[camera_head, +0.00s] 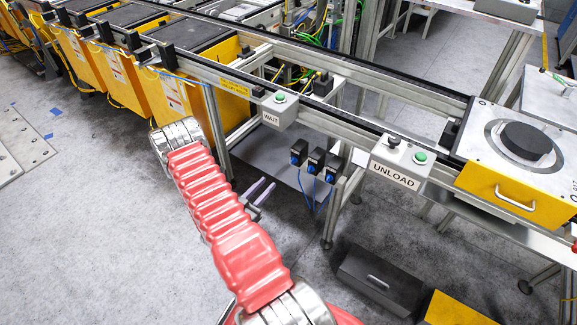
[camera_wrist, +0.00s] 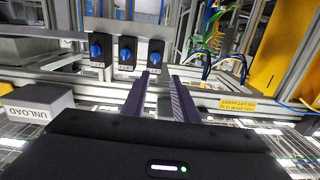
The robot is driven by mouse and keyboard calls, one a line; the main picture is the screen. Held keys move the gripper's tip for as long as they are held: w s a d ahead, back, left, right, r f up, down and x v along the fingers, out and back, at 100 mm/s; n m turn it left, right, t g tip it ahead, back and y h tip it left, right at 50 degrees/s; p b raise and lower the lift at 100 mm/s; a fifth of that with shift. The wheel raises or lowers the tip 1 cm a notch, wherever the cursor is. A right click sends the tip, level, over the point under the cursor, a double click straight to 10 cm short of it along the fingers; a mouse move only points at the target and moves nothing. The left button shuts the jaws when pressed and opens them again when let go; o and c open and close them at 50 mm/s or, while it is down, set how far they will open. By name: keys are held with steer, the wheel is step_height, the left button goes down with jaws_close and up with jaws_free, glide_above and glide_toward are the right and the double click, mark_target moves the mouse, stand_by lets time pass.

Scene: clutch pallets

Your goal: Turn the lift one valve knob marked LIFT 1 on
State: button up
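Three black valve blocks with blue knobs hang in a row under the conveyor rail. In the head view they are the left knob (camera_head: 295,161), the middle knob (camera_head: 311,169) and the right knob (camera_head: 329,177). The wrist view, turned upside down, shows them as the right (camera_wrist: 156,56), middle (camera_wrist: 125,54) and left (camera_wrist: 96,51) knobs. Their small labels are too small to read, so I cannot tell which is LIFT 1. My gripper (camera_head: 262,190) is left of and below the valves; its two purple fingers (camera_wrist: 163,77) are apart and empty, touching no knob.
The conveyor rail carries a WAIT box (camera_head: 279,109) and an UNLOAD box (camera_head: 401,163) above the valves. A grey shelf plate (camera_head: 262,158) lies behind my gripper. Blue hoses hang below the valves. A dark case (camera_head: 378,281) sits on the floor at lower right.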

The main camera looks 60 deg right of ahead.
mark_target(293, 161)
steer(key=shift+s+f, duration=0.15)
steer(key=shift+s, duration=0.4)
steer(key=s+d, duration=0.2)
steer(key=d, duration=1.1)
steer(key=shift+d, duration=0.3)
steer(key=shift+c, duration=0.3)
jaws_close()
